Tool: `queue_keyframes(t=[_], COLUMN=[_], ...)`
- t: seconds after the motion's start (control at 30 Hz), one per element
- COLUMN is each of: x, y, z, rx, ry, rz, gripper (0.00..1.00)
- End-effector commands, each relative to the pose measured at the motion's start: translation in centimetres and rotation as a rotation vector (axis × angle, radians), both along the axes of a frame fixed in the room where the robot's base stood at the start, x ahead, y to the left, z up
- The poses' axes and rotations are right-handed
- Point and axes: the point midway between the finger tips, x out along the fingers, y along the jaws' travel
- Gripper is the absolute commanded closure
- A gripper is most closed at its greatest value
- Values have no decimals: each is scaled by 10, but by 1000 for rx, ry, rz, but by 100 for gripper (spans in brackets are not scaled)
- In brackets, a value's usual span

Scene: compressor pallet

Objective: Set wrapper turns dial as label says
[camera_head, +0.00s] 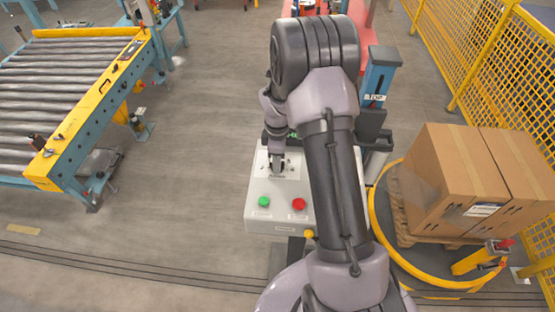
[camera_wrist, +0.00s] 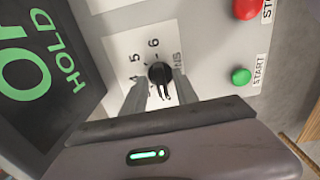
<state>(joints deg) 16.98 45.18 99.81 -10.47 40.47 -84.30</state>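The turns dial (camera_wrist: 160,74) is a small black knob on a white plate of the grey control panel (camera_head: 258,220). My gripper (camera_wrist: 162,80) is at the dial, one finger on each side of the knob. The fingers look apart, and I cannot tell whether they touch it. In the head view my gripper (camera_head: 277,170) is over the panel's upper part. A white label (camera_head: 482,209) is on the wrapped carton (camera_head: 440,190); its text is too small to read.
A green START button (camera_wrist: 241,76) and a red STOP button (camera_wrist: 246,8) are on the panel, with a dark screen (camera_wrist: 40,70) reading HOLD in green. A yellow ring (camera_head: 375,215) surrounds the carton's pallet. A roller conveyor (camera_head: 60,90) stands left; yellow fencing (camera_head: 480,50) stands right.

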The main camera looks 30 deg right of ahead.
Motion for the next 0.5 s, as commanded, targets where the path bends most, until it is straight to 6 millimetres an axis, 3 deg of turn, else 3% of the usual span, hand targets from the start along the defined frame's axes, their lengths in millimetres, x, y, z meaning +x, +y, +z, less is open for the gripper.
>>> queue_keyframes(t=[0.27,0.37,0.5], x=[0,0,1], y=[0,0,0], z=[7,26,70], rx=[0,0,-1], ry=[0,-2,-4], rz=[0,0,-1], gripper=[65,65,65])
